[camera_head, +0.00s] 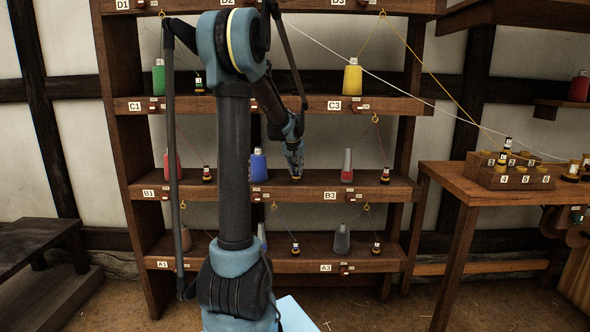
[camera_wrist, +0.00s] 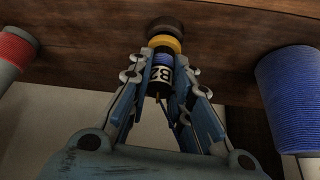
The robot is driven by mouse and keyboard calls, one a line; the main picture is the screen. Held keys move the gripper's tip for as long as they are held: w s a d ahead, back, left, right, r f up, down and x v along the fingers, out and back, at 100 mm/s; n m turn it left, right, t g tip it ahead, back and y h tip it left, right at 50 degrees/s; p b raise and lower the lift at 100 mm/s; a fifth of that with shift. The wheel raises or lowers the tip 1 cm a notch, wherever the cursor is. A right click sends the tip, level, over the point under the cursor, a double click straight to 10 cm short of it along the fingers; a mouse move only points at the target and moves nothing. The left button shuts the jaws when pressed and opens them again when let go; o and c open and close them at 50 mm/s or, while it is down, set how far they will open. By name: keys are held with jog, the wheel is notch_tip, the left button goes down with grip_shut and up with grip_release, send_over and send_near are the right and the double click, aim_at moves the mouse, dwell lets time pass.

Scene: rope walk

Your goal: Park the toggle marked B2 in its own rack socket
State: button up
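The toggle marked B2 (camera_wrist: 163,75) is black, white and blue with a yellow collar, and its label reads upside down in the wrist view. It also shows in the head view (camera_head: 296,178) at the middle bay of the B shelf. My gripper (camera_wrist: 165,72) has one finger on each side of the toggle and appears shut on its body. In the head view my gripper (camera_head: 295,166) comes down from above. The yellow end of the toggle lies against or just short of a dark round socket (camera_wrist: 166,25) on the shelf. I cannot tell whether it is fully seated.
The wooden rack (camera_head: 385,190) holds several spools. A blue spool (camera_wrist: 286,95) stands close beside my gripper; a red one (camera_wrist: 14,50) is on the other side. A yellow spool (camera_head: 352,78) stands above. A bench at right carries a numbered block (camera_head: 512,172).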

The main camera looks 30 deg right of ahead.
jog(key=o, duration=0.4)
jog(key=shift+o, duration=0.2)
jog(key=shift+s+r, duration=0.1)
jog(key=shift+r, duration=0.4)
jog(key=v, duration=1.2)
jog(key=s+a+f+n+y, duration=0.1)
jog(key=s+a+f+n, duration=0.15)
jog(key=a, duration=1.15)
jog(key=s+a+f+n+y, duration=0.1)
jog(key=s+a+f, duration=0.25)
jog(key=a, duration=0.35)
jog(key=s+a+f+n, duration=0.1)
jog(key=s+a+f, duration=0.1)
jog(key=s+a, duration=0.35)
jog(key=s+a+f+n+g+y, duration=0.2)
jog(key=s+a+f+n, duration=0.2)
jog(key=s+a+f, duration=1)
jog(key=shift+s+a+f, duration=0.25)
jog(key=shift+s+a, duration=0.3)
jog(key=shift+s, duration=0.1)
